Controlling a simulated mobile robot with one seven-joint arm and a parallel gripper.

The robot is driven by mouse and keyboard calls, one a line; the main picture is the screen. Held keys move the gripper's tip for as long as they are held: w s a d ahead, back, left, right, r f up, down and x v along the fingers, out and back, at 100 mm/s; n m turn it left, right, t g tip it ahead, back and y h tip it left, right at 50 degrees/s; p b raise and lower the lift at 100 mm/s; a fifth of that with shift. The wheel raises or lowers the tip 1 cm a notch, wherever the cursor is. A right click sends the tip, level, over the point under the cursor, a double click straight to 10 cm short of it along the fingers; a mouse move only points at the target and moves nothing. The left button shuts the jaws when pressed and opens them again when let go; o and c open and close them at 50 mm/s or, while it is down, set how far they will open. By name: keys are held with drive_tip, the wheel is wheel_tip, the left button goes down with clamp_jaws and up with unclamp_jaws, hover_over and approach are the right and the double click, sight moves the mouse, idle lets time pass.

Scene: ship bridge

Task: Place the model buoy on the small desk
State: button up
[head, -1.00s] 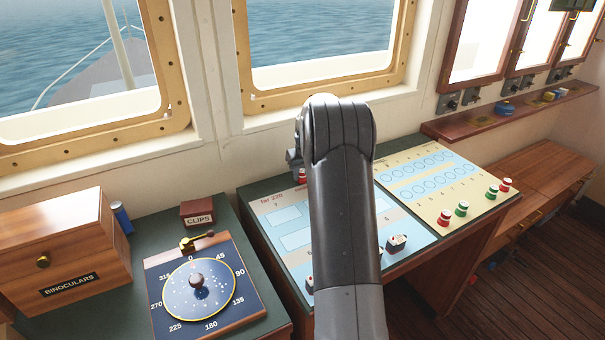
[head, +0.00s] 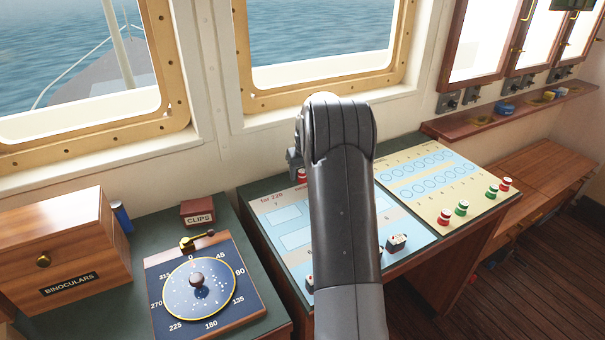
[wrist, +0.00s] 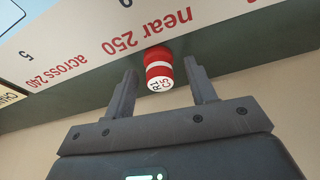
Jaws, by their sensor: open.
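In the wrist view, a small red-and-white model buoy (wrist: 158,66) with black lettering on its white end is at the edge of a printed board (wrist: 95,50), by the words "near 250". My gripper (wrist: 160,74) is open, with one finger on each side of this buoy; whether either touches it I cannot tell. In the head view, a small red piece (head: 302,175) shows at the back edge of the pale blue board (head: 270,205), just beside my arm. My gripper is mostly hidden there behind my arm. Which surface is the small desk is not marked.
Red and green pieces stand on the cream board (head: 420,185). A dark-and-white piece (head: 396,243) is on the blue board. At left are a binoculars box (head: 70,250), clips box (head: 198,213) and compass dial (head: 200,285). A low wooden desk (head: 545,165) is at right.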

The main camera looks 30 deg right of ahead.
drive_tip(key=v, duration=1.1)
drive_tip(key=s+a+r, duration=0.7)
drive_tip(key=a+r, duration=0.1)
drive_tip(key=a, duration=0.1)
drive_tip(key=s+a+r+t, duration=0.1)
drive_tip(key=s+a+r, duration=0.3)
drive_tip(key=s+a, duration=0.55)
drive_tip(key=s+a+f, duration=0.1)
drive_tip(key=s+a, duration=0.1)
drive_tip(key=s, duration=0.5)
drive_tip(key=s+a+f+n+t, duration=0.1)
drive_tip(key=s+a+f, duration=0.1)
drive_tip(key=s, duration=0.5)
drive_tip(key=s+a+f, duration=0.1)
drive_tip(key=s+a, duration=0.3)
drive_tip(key=s, duration=0.4)
drive_tip(key=shift+f, duration=0.35)
